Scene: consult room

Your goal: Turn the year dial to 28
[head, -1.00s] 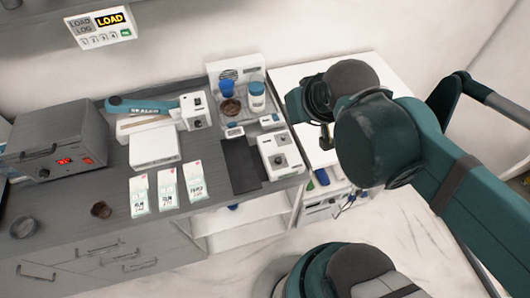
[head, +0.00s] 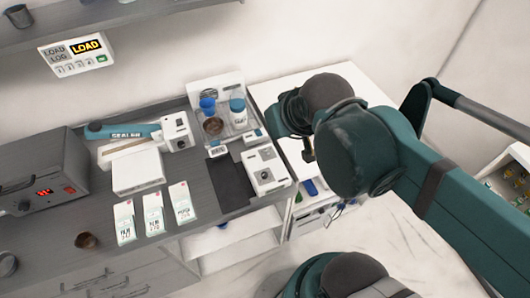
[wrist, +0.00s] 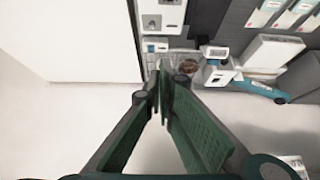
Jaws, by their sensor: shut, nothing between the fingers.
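A white device (head: 265,170) with a dark round knob on its top face stands at the right end of the grey bench. It also shows in the wrist view (wrist: 163,14), cut by the top edge. A white unit (head: 178,131) with a dark knob stands farther back, at the end of the teal sealer arm (head: 125,132). No year marks or number 28 are readable on either. My gripper (wrist: 160,78) is shut and empty, apart from both devices. In the head view my wrist is right of the white device, over the white surface; my fingertips are hard to make out there.
A rack (head: 222,97) with a brown cup and blue-topped containers stands behind the white device. A dark mat (head: 231,182), a white box (head: 137,172) and several white packets (head: 153,213) lie to the left.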

